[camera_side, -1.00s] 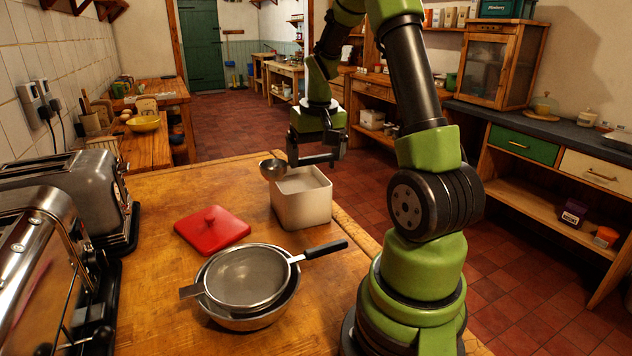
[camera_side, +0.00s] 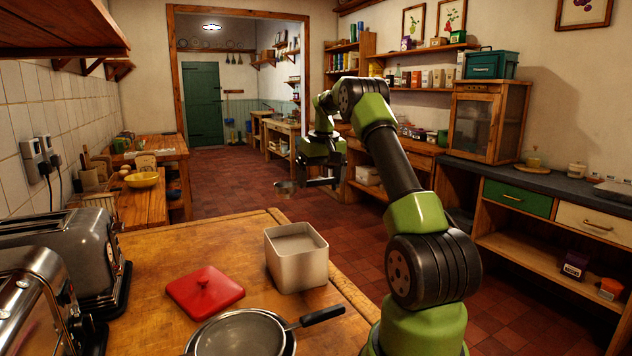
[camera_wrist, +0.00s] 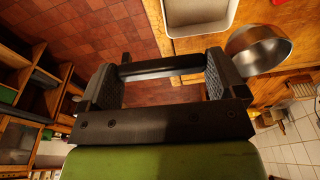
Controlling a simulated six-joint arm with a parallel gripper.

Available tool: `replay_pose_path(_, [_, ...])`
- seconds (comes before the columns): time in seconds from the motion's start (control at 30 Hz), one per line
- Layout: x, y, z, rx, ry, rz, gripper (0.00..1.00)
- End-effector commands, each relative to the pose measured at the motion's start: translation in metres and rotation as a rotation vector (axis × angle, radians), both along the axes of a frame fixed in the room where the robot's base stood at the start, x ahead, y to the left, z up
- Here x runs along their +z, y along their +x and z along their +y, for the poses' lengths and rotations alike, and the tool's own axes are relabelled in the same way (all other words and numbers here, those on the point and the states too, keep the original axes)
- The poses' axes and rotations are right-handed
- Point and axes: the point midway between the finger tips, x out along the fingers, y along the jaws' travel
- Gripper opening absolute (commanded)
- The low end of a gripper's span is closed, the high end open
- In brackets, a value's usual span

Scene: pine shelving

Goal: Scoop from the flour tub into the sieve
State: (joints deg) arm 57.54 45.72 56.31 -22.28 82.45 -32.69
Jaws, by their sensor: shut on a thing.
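My gripper (camera_side: 322,182) is shut on the dark handle of a metal scoop (camera_side: 286,187). In the side view the scoop appears above the flour tub, apart from it. In the wrist view the handle spans my fingers (camera_wrist: 162,78) and the shiny scoop bowl (camera_wrist: 262,46) sticks out to the right; its contents cannot be made out. The flour tub (camera_side: 299,268), a pale square container with pale flour inside, stands open on the wooden table; its rim shows in the wrist view (camera_wrist: 201,33). The sieve (camera_side: 238,337), with a black handle, is cut off at the bottom edge.
A red lid (camera_side: 206,291) lies on the wooden table (camera_side: 150,258) left of the tub. Two toasters stand at the left, a silver one (camera_side: 62,258) behind a shinier one (camera_side: 35,310). The table's far left part is clear.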

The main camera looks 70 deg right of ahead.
Motion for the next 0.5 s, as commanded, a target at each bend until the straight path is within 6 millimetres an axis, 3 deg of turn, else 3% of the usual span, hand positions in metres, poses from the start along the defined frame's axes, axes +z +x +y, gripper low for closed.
replay_pose_path(0.17, [-0.003,-0.002,-0.014,-0.002,-0.002,-0.004,0.71])
replay_pose_path(0.5, [-0.047,-0.002,-0.012,0.0,0.001,-0.001,0.71])
